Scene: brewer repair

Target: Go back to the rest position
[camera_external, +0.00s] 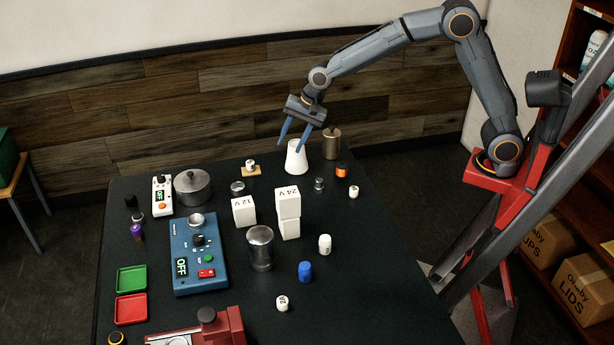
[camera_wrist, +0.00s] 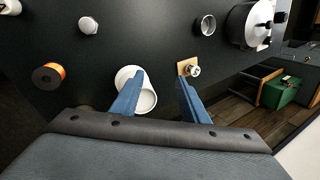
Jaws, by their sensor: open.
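My gripper (camera_external: 294,136) is above the far side of the dark table (camera_external: 370,250), with its two blue fingers pointing down and spread apart. It is open and nothing is between the fingers. A white cone-shaped cup (camera_external: 297,158) stands just below and beside the fingers. In the wrist view my gripper (camera_wrist: 158,92) shows both fingers apart, with the white cup (camera_wrist: 128,75) beside and partly behind the left finger. The small wooden piece with a white top (camera_wrist: 188,68) lies near the right finger.
A brass canister (camera_external: 332,144) and an orange-banded spool (camera_external: 342,171) stand right of the cup. White blocks (camera_external: 288,203), a metal cylinder (camera_external: 261,250), a blue OFF device (camera_external: 196,255) and a lidded pot (camera_external: 192,188) occupy the table. The air above the table is clear.

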